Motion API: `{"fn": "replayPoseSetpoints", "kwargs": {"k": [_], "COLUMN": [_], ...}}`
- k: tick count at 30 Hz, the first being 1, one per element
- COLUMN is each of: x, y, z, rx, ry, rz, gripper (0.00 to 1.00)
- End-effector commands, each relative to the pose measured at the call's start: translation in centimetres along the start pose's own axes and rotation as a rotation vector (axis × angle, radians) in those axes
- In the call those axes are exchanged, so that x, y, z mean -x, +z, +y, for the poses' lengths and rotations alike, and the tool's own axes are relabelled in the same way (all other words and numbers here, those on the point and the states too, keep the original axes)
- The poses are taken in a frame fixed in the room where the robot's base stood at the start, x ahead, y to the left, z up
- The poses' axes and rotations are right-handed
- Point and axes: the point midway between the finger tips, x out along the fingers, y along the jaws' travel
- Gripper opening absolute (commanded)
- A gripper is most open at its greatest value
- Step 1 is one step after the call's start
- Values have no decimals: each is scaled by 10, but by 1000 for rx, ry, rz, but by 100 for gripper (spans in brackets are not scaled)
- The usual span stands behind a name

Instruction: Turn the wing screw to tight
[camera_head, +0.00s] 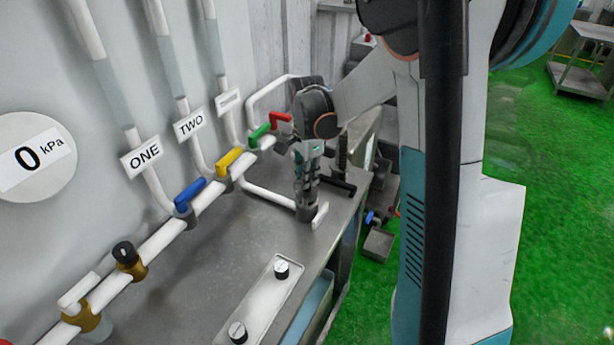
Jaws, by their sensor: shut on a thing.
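My gripper (307,208) points down over the far right part of the steel bench. It is shut on what looks like the wing screw (321,215), a white flat piece that shows at the right side of my fingertips. Most of the screw is hidden behind the fingers, so I cannot tell its angle or how tight it is.
A white pipe (262,193) runs to my gripper. The wall pipes carry blue (189,193), yellow (229,161), green (259,134) and red (281,118) handles. A black bar (339,186) is just right of my gripper.

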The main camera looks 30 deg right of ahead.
Motion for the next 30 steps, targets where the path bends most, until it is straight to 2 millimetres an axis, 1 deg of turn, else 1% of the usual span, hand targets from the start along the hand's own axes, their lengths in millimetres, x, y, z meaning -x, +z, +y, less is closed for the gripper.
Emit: {"fn": "replayPoseSetpoints", "kwargs": {"k": [18, 24, 30], "x": [-1, -1, -1], "y": [1, 1, 1], "z": [0, 0, 0], "rx": [-575, -729, -840], "ry": [1, 1, 1], "rz": [-1, -1, -1], "gripper": [0, 0, 0]}}
